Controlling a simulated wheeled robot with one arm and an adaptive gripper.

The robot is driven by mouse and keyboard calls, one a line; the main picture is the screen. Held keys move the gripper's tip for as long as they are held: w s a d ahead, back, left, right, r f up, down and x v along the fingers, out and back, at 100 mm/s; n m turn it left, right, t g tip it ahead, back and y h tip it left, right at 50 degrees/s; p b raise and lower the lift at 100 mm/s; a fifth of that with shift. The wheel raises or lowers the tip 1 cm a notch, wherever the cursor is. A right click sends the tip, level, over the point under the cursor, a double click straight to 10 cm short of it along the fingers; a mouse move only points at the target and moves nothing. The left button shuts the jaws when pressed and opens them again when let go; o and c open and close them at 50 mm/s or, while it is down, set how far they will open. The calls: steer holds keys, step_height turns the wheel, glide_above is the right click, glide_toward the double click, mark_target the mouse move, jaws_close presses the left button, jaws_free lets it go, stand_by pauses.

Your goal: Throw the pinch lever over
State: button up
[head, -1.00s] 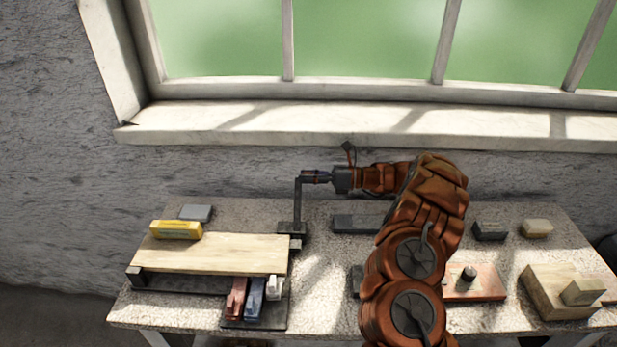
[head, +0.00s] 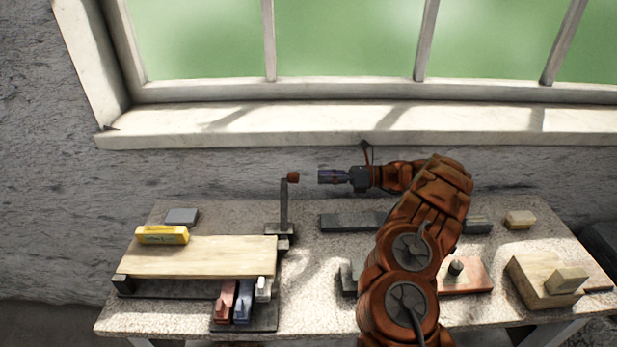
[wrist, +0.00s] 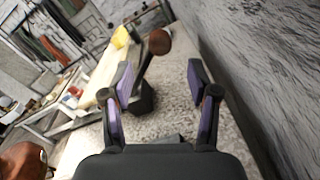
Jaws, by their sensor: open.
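The pinch lever (head: 284,207) is a thin dark post with a red-brown knob (head: 293,177) on top, rising nearly upright from a dark base (head: 280,232) behind the board's right end. My gripper (head: 319,176) is level with the knob and a short gap to its right, empty. In the wrist view my gripper (wrist: 160,80) has its purple-padded fingers spread wide.
A wooden board (head: 200,257) with a yellow box (head: 162,235) is at left, with red and blue items before it. A dark bar (head: 350,222) lies under my arm. Wooden blocks (head: 545,280) stand at right. The wall and window sill (head: 350,124) run close behind.

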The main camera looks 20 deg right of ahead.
steer(key=shift+v, duration=1.4)
